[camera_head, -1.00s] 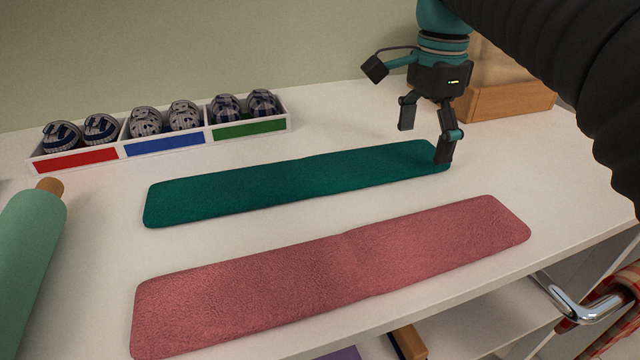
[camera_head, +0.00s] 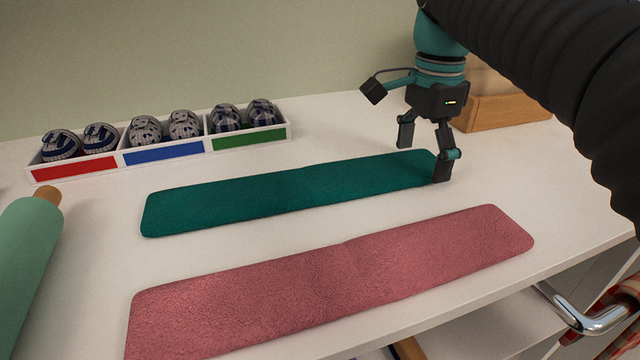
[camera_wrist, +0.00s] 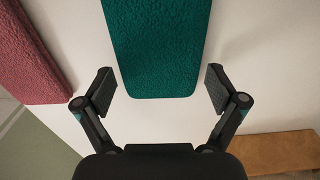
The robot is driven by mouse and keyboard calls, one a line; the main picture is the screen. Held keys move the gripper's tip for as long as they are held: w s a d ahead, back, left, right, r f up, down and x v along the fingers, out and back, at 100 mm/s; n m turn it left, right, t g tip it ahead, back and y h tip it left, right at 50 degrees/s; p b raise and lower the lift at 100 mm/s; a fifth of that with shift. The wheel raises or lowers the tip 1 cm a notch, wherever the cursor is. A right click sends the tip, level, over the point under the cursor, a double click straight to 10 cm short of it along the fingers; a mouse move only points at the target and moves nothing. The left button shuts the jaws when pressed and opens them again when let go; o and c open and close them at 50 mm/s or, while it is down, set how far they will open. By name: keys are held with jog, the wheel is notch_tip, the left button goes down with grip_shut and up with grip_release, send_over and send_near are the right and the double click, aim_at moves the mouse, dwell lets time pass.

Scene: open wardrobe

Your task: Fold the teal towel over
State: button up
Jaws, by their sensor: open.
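The teal towel (camera_head: 290,190) lies flat as a long strip on the white surface, running from left to right behind the pink one. My gripper (camera_head: 422,164) is at its right end, open, fingers pointing down. In the wrist view the towel's end (camera_wrist: 158,50) shows between and just ahead of the two spread fingers (camera_wrist: 160,92), one to each side. The front finger hides a small part of the towel's right end in the head view. I cannot tell whether the fingertips touch the surface.
A pink towel (camera_head: 330,285) lies flat in front. A white divided box (camera_head: 165,152) with rolled, patterned items stands behind left. A green roll (camera_head: 22,270) lies at the left edge. A wooden box (camera_head: 505,112) stands behind my gripper. A metal rail (camera_head: 590,318) is at lower right.

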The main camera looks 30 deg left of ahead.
jog(key=shift+f, duration=0.4)
dwell(0.3)
jog(key=c, duration=0.3)
jog(key=shift+c, duration=0.2)
